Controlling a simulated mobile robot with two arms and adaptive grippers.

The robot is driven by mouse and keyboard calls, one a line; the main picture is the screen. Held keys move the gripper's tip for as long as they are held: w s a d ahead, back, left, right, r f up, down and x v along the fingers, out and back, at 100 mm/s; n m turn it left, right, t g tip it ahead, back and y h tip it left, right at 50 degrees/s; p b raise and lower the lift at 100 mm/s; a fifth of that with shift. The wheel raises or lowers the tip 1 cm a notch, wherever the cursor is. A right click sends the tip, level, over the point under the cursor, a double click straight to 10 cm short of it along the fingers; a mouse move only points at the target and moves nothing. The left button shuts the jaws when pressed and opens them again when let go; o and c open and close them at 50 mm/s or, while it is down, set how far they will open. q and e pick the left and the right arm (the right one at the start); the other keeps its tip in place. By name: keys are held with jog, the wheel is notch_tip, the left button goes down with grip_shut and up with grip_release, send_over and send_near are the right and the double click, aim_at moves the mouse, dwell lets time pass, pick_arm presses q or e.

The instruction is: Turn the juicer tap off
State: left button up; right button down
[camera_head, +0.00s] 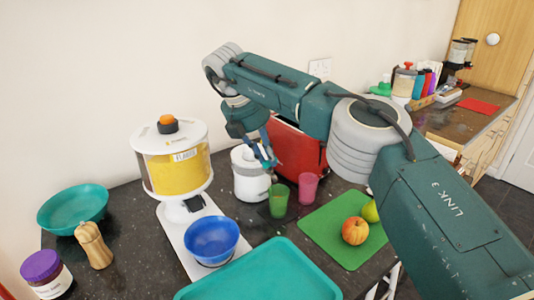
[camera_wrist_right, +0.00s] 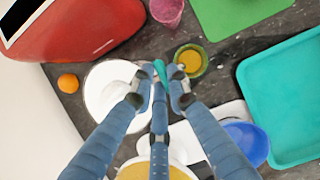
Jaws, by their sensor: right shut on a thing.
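The white juicer (camera_head: 247,184) stands near the wall, left of the red appliance. It also shows in the right wrist view (camera_wrist_right: 103,88). My right gripper (camera_head: 267,160) is at the juicer's front right edge, pointing down. In the wrist view its blue fingers (camera_wrist_right: 158,94) close around a small teal piece, which looks like the tap lever (camera_wrist_right: 160,71). The fingers hide most of the tap. A green cup (camera_head: 279,203) stands just in front of the juicer, with orange juice (camera_wrist_right: 190,61) in it. My left gripper is not in view.
A pink cup (camera_head: 308,183) stands right of the green cup. The red appliance (camera_head: 297,145) is behind. A cereal dispenser (camera_head: 177,165) and a blue bowl (camera_head: 211,239) are at left. A green board (camera_head: 335,245) with fruit and a teal tray (camera_head: 260,280) lie in front.

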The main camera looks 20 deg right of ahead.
dwell(0.4)
jog(key=c, duration=1.7)
grip_release()
